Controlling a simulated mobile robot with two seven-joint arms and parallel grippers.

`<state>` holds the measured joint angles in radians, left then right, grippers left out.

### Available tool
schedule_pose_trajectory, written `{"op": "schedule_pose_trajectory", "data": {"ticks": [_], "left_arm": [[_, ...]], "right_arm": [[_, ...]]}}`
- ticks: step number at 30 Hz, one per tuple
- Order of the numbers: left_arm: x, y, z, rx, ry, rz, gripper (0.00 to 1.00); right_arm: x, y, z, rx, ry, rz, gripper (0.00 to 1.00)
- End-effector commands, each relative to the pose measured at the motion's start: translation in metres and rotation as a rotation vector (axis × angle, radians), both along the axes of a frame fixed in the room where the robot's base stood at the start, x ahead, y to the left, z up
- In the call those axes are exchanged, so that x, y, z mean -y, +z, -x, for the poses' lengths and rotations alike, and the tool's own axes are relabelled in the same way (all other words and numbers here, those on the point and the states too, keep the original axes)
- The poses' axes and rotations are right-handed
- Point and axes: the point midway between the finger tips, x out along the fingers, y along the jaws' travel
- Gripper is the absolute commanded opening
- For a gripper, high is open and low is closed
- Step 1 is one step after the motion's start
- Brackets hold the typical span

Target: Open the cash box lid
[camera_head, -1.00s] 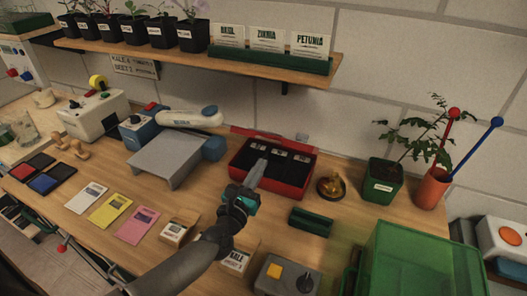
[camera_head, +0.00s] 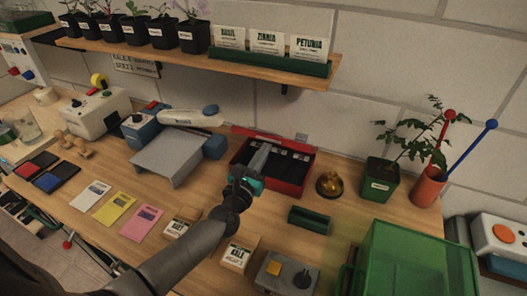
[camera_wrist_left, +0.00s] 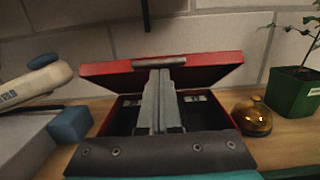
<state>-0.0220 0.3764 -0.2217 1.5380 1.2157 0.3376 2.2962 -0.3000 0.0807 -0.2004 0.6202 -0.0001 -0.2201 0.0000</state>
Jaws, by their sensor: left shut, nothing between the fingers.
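The red cash box (camera_head: 289,188) stands on the bench near the wall, with its dark compartments showing. Its red lid (camera_head: 247,130) is raised at the back. In the wrist view the lid (camera_wrist_left: 217,73) stands tilted behind the dark interior, with a grey handle at its upper edge. My left gripper (camera_head: 263,150) is shut and empty, reaching over the open box toward the lid. In the wrist view its fingers (camera_wrist_left: 160,78) overlap the lid's middle below the handle; I cannot tell whether they touch it. My right gripper is not in view.
A brass bell (camera_head: 328,185) and a potted plant (camera_head: 380,181) stand right of the box. A grey stand with a white arm (camera_head: 190,117) is on its left. A dark green block (camera_head: 310,220) and seed packets lie in front. A shelf (camera_head: 200,55) hangs above.

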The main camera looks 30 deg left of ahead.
Motion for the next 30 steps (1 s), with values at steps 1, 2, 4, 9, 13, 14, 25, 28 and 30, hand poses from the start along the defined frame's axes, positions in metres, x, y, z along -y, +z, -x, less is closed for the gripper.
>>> {"op": "schedule_pose_trajectory", "data": {"ticks": [1,2,4,9,13,14,25,28,30], "left_arm": [[0.0,0.002,0.0,-0.004,0.001,0.001,0.0],[0.0,0.003,-0.001,-0.008,0.001,0.002,0.0],[0.001,0.005,-0.002,-0.018,0.0,0.003,0.0],[0.0,0.009,-0.004,-0.042,0.001,0.004,0.0],[0.0,0.013,-0.006,-0.063,0.001,0.008,0.0],[0.0,0.014,-0.007,-0.068,0.002,0.008,0.0],[-0.001,0.023,-0.014,-0.122,-0.002,0.004,0.0],[-0.001,0.025,-0.016,-0.122,-0.003,0.003,0.0],[-0.001,0.027,-0.017,-0.12,-0.001,0.005,0.0]], "right_arm": [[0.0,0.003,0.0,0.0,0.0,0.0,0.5],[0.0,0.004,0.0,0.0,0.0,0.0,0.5],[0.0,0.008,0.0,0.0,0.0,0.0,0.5],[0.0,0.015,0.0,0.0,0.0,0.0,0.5],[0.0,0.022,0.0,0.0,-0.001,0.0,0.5],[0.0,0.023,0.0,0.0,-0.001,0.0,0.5],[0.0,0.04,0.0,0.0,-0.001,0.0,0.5],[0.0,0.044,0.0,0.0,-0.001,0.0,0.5],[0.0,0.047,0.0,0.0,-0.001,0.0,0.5]]}}
